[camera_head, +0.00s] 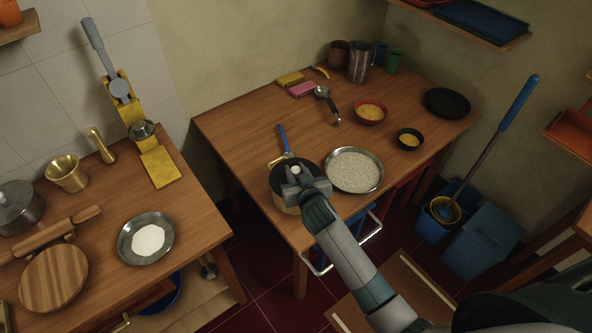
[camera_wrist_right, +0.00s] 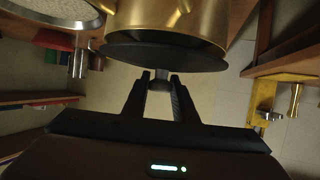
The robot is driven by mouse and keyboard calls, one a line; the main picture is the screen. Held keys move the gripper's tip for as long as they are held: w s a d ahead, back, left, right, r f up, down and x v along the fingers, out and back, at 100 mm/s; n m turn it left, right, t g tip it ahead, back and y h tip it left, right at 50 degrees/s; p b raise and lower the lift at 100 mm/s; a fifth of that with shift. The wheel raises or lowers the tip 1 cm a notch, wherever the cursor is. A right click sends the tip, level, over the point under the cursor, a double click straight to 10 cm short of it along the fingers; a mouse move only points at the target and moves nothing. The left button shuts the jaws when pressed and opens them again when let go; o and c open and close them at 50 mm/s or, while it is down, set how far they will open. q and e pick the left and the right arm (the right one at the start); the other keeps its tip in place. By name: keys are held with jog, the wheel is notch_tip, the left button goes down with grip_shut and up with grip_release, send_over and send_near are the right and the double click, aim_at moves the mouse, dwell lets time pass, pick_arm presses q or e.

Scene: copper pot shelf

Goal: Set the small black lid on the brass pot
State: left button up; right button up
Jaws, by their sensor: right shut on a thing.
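The brass pot (camera_head: 284,206) stands at the front left corner of the middle wooden table, and its side fills the top of the right wrist view (camera_wrist_right: 170,22). The small black lid (camera_head: 282,176) covers the pot's mouth in the head view. In the right wrist view the lid (camera_wrist_right: 165,56) lies flat across the pot's rim, about parallel to it; I cannot tell whether it touches all round. My right gripper (camera_head: 303,183) is shut on the lid's knob (camera_wrist_right: 162,80), and hides part of the lid in the head view. My left gripper is not in view.
A steel plate of white grains (camera_head: 355,170) stands close right of the pot. A blue-handled utensil (camera_head: 284,141) lies behind it. Bowls of yellow food (camera_head: 370,112) and a black pan (camera_head: 447,102) are farther back. The left table (camera_head: 195,218) holds a press, a rolling pin and a flour plate.

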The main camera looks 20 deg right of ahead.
jog(key=shift+f+b, duration=0.4)
jog(key=shift+f, duration=0.15)
dwell(0.4)
jog(key=o, duration=0.8)
jog(key=shift+p+v, duration=1)
jog(key=shift+v, duration=0.35)
jog(key=shift+p+v, duration=2.15)
jog(key=shift+v, duration=1.4)
jog(key=shift+s+r+p, duration=0.2)
jog(key=shift+s+p, duration=0.1)
jog(key=shift+s, duration=0.25)
